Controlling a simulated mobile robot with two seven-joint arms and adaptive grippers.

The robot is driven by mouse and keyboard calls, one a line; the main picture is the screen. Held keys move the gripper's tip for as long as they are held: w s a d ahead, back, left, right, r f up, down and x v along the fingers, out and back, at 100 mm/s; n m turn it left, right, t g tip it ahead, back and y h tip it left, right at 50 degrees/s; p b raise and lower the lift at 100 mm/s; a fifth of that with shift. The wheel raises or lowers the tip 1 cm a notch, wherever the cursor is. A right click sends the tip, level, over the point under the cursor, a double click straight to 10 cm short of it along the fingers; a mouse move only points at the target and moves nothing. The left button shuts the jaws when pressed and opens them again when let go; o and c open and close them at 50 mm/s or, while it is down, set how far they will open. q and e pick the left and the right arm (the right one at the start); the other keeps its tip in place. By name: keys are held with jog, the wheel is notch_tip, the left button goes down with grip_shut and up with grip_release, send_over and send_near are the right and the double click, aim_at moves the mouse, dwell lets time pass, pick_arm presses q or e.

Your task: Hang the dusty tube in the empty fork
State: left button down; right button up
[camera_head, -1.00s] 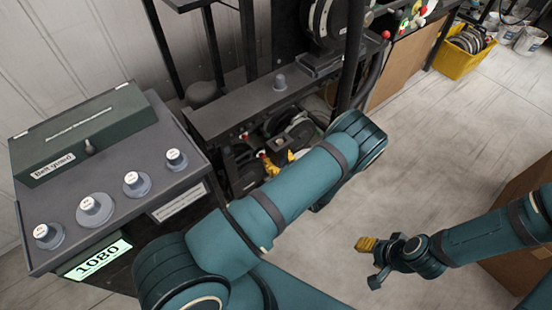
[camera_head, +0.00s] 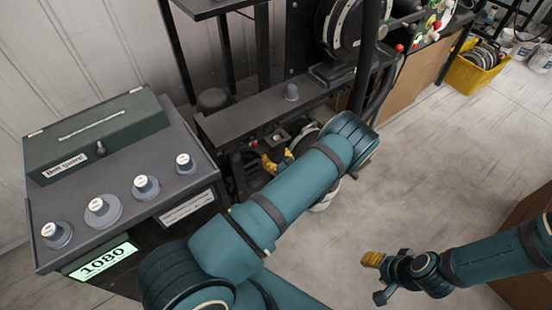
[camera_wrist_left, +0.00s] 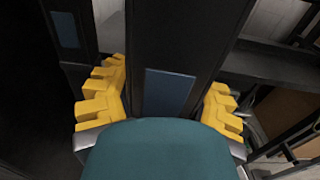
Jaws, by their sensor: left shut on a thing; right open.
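In the head view my left gripper (camera_head: 276,163) is low beneath the machine's grey ledge, partly hidden by my forearm. The held piece is not clear there. A similar dark piece (camera_wrist_left: 66,30) with a blue patch is at the left. I cannot make out the empty fork. My right gripper (camera_head: 373,259) is open, above bare floor.
A control cabinet (camera_head: 120,205) with several knobs and a lit 1080 display stands at left, with a green box (camera_head: 95,135) on top. The grey ledge (camera_head: 250,117) and a black post (camera_head: 366,60) are close to my left arm. A yellow bin (camera_head: 470,75) is far right.

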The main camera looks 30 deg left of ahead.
pick_arm(q)
jog(key=b+x, duration=0.2)
jog(key=x, duration=0.7)
dwell(0.7)
jog(key=shift+w+a+r, duration=0.1)
jog(key=shift+w+a, duration=0.05)
jog(key=shift+w, duration=0.1)
dwell(0.5)
jog(key=shift+f+b, duration=0.3)
jog(key=shift+b, duration=0.05)
dwell(0.4)
jog(key=shift+c, duration=1.6)
grip_release()
jog(key=v, duration=1.2)
jog(key=shift+s+f, duration=0.1)
